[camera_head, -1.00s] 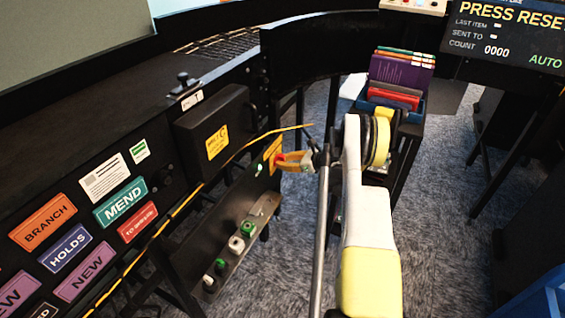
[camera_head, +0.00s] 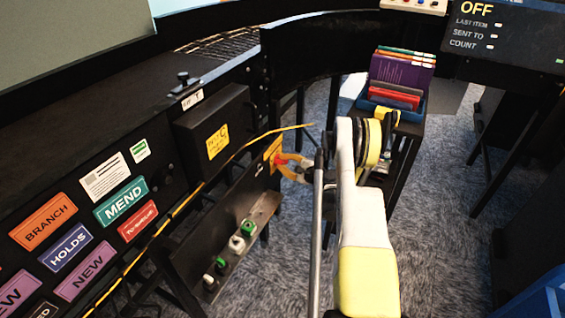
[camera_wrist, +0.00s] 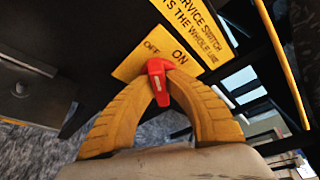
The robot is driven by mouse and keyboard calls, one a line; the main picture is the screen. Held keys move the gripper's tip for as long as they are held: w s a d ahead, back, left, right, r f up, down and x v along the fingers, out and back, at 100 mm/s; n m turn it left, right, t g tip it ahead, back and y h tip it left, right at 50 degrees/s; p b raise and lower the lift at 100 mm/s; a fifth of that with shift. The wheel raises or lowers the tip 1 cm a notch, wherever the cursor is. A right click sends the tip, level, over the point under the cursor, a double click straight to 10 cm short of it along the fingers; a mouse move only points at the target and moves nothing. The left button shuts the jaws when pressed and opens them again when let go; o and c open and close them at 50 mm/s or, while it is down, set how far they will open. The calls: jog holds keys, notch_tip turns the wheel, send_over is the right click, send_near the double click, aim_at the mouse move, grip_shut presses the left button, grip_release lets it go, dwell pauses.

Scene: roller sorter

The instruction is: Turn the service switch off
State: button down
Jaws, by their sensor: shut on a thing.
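The service switch (camera_wrist: 155,72) is a red knob on a yellow plate (camera_wrist: 130,66) marked OFF and ON, in the wrist view. A yellow label above it reads in part "service switch". My gripper (camera_wrist: 160,92) has its orange fingers shut on the red knob, one on each side. In the head view my gripper (camera_head: 285,165) is at the yellow plate (camera_head: 271,155) on the black panel, and the knob is mostly hidden by the fingers. The display screen (camera_head: 505,30) at the top right reads OFF.
A black box with a yellow label (camera_head: 216,141) is left of the switch. A yellow cable (camera_head: 190,197) runs along the frame. A metal strip with green and white knobs (camera_head: 240,238) lies below. A cart with books (camera_head: 400,78) stands behind my arm.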

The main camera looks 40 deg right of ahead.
jog(key=n+t+h, duration=0.1)
jog(key=n, duration=0.3)
jog(key=shift+t, duration=0.4)
dwell(0.4)
jog(key=c, duration=1.4)
grip_release()
